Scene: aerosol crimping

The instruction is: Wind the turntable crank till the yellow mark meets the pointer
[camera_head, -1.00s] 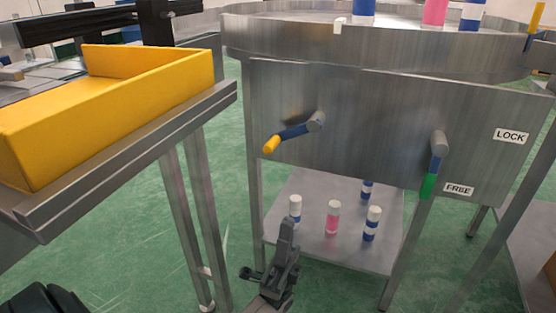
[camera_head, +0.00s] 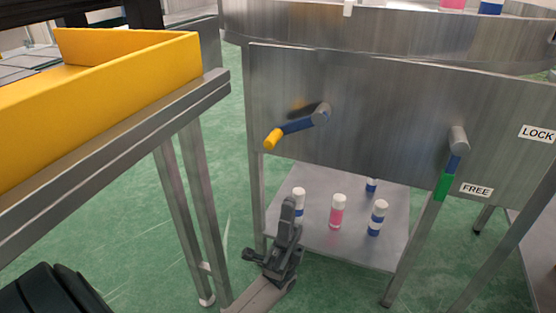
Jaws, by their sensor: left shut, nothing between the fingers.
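The turntable (camera_head: 420,32) is a round steel drum on a steel cabinet (camera_head: 385,105). Its crank (camera_head: 296,127) on the front panel has a blue arm and a yellow handle pointing left and slightly down. A lock lever (camera_head: 453,167) with a green grip hangs down near the FREE label (camera_head: 477,190); the LOCK label (camera_head: 538,134) is higher. A white block (camera_head: 348,8) shows on the drum's rim; I cannot tell whether it is the pointer. No yellow mark shows on the drum. My left gripper (camera_head: 288,212) is shut and empty, below the crank and apart from it. My right gripper is not in view.
A yellow tray (camera_head: 150,85) sits on a steel table at the left, its edge (camera_head: 120,145) near the cabinet. Several cans, one pink (camera_head: 337,211), stand on the lower shelf (camera_head: 330,250) behind my left gripper. Green floor is open between table and cabinet.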

